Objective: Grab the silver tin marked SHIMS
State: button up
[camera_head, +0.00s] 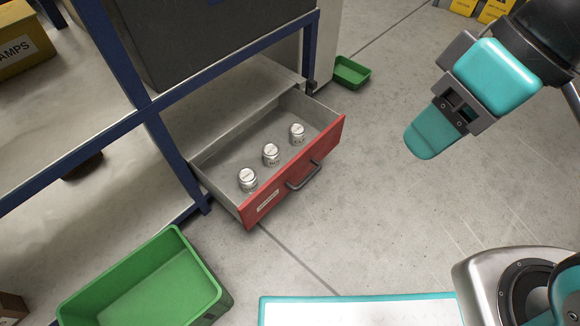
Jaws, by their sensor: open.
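Three small silver tins stand upright in an open drawer with a red front (325,147). One is the near-left tin (248,180), one the middle tin (271,154), and one the far-right tin (297,134). Each bears a label, but the print is too small to read, so I cannot tell which is marked SHIMS. My gripper (436,135) is at the upper right, to the right of the drawer and apart from it. It is open, and I see nothing held in it. One finger is mostly hidden from this angle.
The drawer has a dark handle (304,175) and sits under a blue-framed rack (180,150). A large green bin (205,275) stands at lower left, a small green tray (352,73) behind the drawer. The floor right of the drawer is clear.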

aim_at(248, 176)
jog(key=z, duration=1.05)
jog(key=i, duration=0.95)
jog(key=u, duration=3.2)
